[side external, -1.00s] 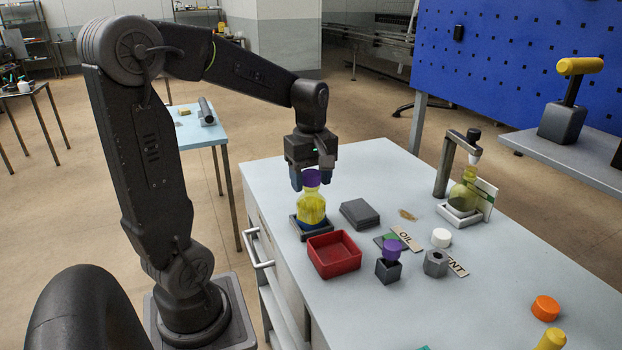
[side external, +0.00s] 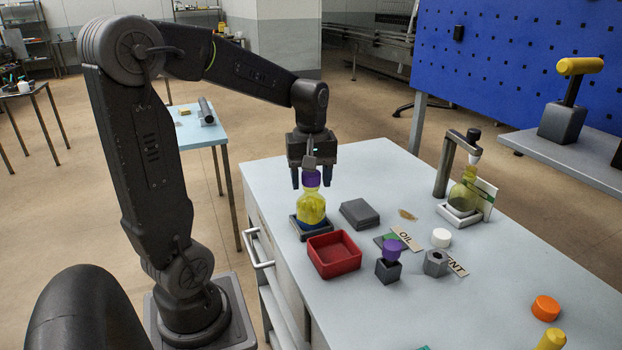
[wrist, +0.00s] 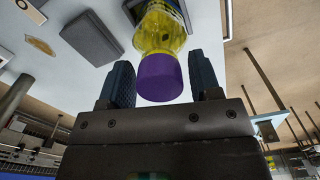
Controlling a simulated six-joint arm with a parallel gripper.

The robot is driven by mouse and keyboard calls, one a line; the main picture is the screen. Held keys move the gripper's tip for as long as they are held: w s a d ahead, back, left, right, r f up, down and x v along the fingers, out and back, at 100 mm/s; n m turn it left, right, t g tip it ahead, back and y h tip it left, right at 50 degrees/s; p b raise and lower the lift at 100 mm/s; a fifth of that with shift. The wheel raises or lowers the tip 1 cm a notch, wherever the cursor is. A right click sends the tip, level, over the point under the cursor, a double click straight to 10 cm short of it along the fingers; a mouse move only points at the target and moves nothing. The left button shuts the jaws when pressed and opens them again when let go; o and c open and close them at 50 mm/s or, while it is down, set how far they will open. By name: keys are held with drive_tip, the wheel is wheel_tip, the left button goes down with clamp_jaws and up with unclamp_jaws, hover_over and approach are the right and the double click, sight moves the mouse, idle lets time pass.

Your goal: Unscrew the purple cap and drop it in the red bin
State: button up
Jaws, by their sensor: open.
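The purple cap (side external: 311,179) sits on top of an upright yellow bottle (side external: 311,208), which stands in a dark square holder on the bench. My gripper (side external: 312,182) points down over the bottle, with its blue fingers apart at either side of the cap. In the wrist view the cap (wrist: 159,78) lies between the two open fingers (wrist: 162,82), with gaps on both sides. The bottle (wrist: 160,30) shows beyond it. The red bin (side external: 334,254) is open and empty on the bench, just in front of the bottle holder.
A dark grey block (side external: 360,213) lies right of the bottle. Another purple cap (side external: 392,248) sits on a small dark block (side external: 388,270). A white cap (side external: 441,237), a grey nut-shaped piece (side external: 435,263) and a dispenser stand with a flask (side external: 463,196) are farther right.

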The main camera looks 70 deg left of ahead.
drive_tip(key=shift+m, duration=0.8)
drive_tip(key=shift+m, duration=0.9)
drive_tip(key=c, duration=0.6)
drive_tip(key=shift+n, duration=0.3)
drive_tip(key=shift+r, duration=0.2)
drive_tip(key=shift+r, duration=2.05)
